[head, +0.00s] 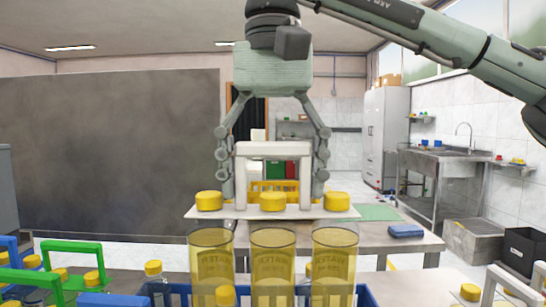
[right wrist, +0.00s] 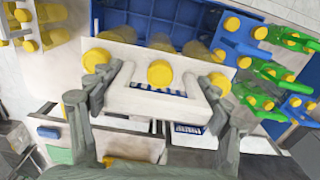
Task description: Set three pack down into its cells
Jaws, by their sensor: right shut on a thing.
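The three pack is a white carrier plate (head: 338,212) with an upright white handle (head: 272,149), three yellow caps and three clear yellowish bottles (head: 272,265) hanging below. My right gripper (head: 272,185) is shut on the handle, one finger on each side. The pack hangs upright. In the right wrist view, the gripper (right wrist: 160,88) holds the same handle (right wrist: 160,108). A blue crate with cells (right wrist: 170,24) lies beyond the plate there; its edge shows low in the head view (head: 368,297). The bottle bottoms are hidden, so I cannot tell whether they are inside cells. My left gripper is not in view.
A green carrier (head: 62,246) and blue carriers with yellow-capped bottles stand at left. A white carrier (head: 508,280) stands at lower right. A table behind holds a blue object (head: 405,230) and a green mat (head: 378,212). A single capped bottle (head: 153,279) stands left of the pack.

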